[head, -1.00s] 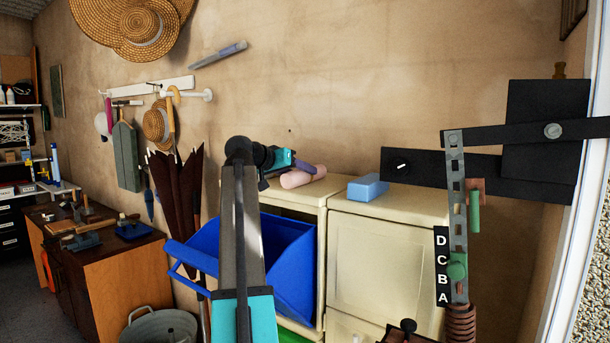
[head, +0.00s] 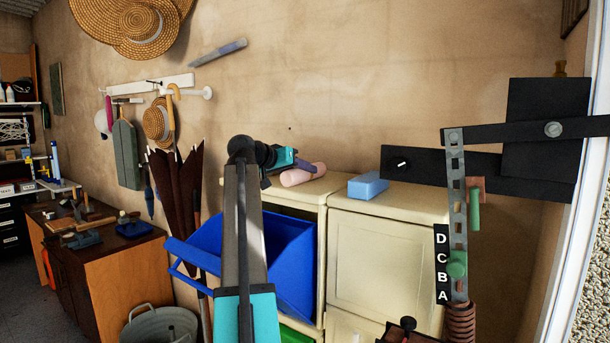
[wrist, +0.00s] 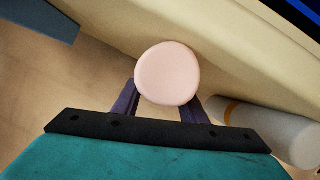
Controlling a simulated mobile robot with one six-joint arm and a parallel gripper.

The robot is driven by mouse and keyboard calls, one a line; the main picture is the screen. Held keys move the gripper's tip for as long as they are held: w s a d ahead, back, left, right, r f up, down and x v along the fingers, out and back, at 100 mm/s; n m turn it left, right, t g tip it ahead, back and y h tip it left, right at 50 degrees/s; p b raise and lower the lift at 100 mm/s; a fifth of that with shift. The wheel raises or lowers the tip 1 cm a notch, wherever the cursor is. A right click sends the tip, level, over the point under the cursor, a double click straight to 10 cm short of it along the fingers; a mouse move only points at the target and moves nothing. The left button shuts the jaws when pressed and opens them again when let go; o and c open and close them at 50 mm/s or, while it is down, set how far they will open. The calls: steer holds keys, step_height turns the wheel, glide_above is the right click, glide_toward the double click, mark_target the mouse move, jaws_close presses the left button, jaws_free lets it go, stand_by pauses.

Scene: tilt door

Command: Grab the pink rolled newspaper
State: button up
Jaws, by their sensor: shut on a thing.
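The pink rolled newspaper (head: 303,175) lies on top of the left cream cabinet (head: 318,190), near the wall. My gripper (head: 306,166) reaches it from the left. In the wrist view the pink roll (wrist: 167,73) shows its round end, set between the two purple fingers of my gripper (wrist: 160,100). The fingers are shut on it, one on each side. The roll still appears to rest on or just over the cabinet top; I cannot tell which.
A light blue block (head: 368,186) sits on the right cabinet. A blue bin (head: 290,260) hangs open below my arm. A black lever bar (head: 440,170) and perforated metal strip (head: 456,210) stand at the right. A white cylinder (wrist: 270,130) lies beside the roll in the wrist view.

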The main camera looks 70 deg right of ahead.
steer(key=shift+r, duration=0.1)
steer(key=shift+r+b, duration=0.6)
steer(key=shift+r, duration=1.05)
steer(key=w+a+b, duration=0.1)
steer(key=w+a, duration=0.1)
steer(key=a, duration=0.5)
steer(key=w+a+r+b, duration=0.1)
steer(key=w+a, duration=0.1)
steer(key=a, duration=0.6)
steer(key=shift+w+a+r+b, duration=0.15)
steer(key=shift+w+r+b, duration=0.1)
steer(key=shift+w+b, duration=0.1)
